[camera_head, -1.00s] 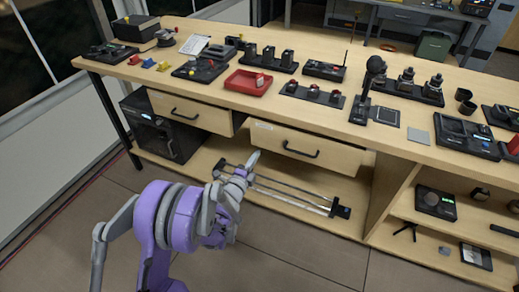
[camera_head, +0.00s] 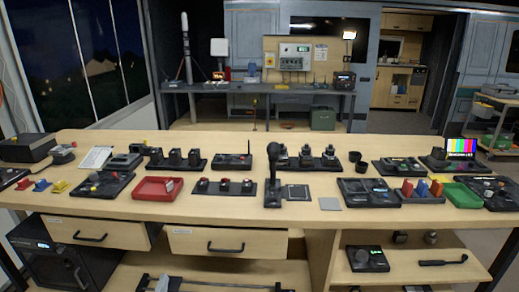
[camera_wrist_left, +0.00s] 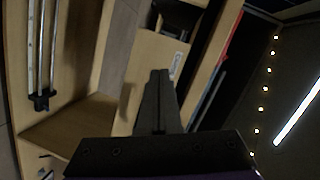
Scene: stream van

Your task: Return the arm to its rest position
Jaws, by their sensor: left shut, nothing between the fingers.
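My left gripper (camera_wrist_left: 158,80) is shut and empty in the left wrist view, its two dark fingers together. The rest of my left arm is out of the head view. My right gripper is not in view.
A wooden workbench (camera_head: 330,221) holds a red tray (camera_head: 150,190), a microphone on a stand (camera_head: 273,165) and several control boxes. Below are a left drawer (camera_head: 125,236), a middle drawer (camera_head: 265,243) and a black box (camera_head: 85,265). A grey bench stands behind.

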